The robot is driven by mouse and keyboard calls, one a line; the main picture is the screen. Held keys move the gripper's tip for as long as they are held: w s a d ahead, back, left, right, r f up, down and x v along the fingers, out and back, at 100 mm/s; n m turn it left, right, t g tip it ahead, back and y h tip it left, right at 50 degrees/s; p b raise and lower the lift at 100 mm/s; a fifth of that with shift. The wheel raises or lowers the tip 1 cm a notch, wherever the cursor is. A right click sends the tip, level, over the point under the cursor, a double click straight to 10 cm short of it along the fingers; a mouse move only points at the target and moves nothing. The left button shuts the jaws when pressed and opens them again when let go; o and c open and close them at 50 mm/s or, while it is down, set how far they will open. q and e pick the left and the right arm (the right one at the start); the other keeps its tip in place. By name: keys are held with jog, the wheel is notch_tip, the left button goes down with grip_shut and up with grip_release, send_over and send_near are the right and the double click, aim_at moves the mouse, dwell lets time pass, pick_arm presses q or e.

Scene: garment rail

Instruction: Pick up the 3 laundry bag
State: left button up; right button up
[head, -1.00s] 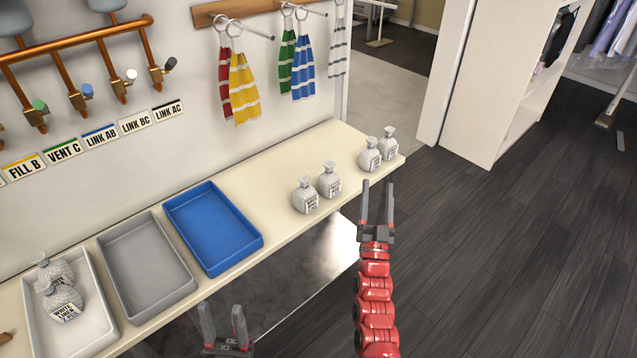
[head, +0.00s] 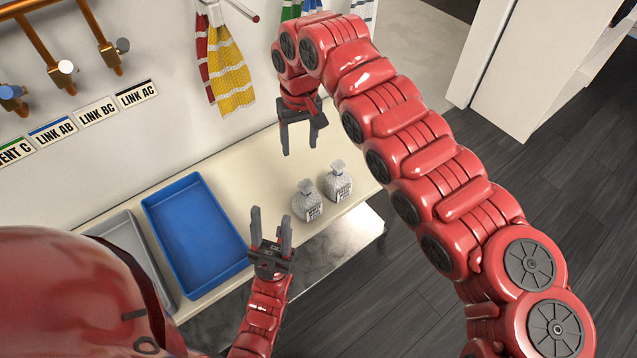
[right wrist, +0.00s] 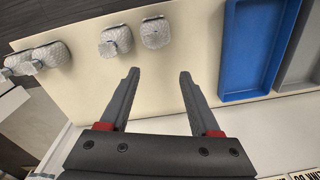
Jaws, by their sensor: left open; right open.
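Two pale, textured laundry bags with tied necks, a left one (head: 307,203) and a right one (head: 338,182), stand on the cream shelf in the head view; their labels are too small to read. In the right wrist view these two bags (right wrist: 155,33) (right wrist: 117,40) sit beyond the fingertips, with another pair (right wrist: 52,55) (right wrist: 17,60) farther left, which my right arm hides in the head view. My right gripper (head: 300,150) is open and empty above the shelf, pointing down.
A blue tray (head: 195,235) and a grey tray (head: 128,238) stand left on the cream shelf (head: 240,165). Striped towels (head: 228,70) hang from wall pegs above. Labelled valves line the wall at left. A lower metal shelf (head: 340,245) lies beneath.

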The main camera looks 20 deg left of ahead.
jog(key=d, duration=0.1)
jog(key=p, duration=0.5)
send_near(305, 185)
jog(key=shift+h, duration=0.3)
jog(key=f, duration=0.5)
jog(key=shift+s+a+f, duration=0.1)
jog(key=shift+s+f, duration=0.15)
jog(key=shift+f, duration=0.5)
jog(key=f, duration=0.2)
jog(key=f+p, duration=0.1)
jog(key=shift+w+a+f, duration=0.15)
jog(key=shift+w+f, duration=0.15)
jog(key=shift+f, duration=0.6)
jog(key=shift+c, duration=0.2)
grip_shut()
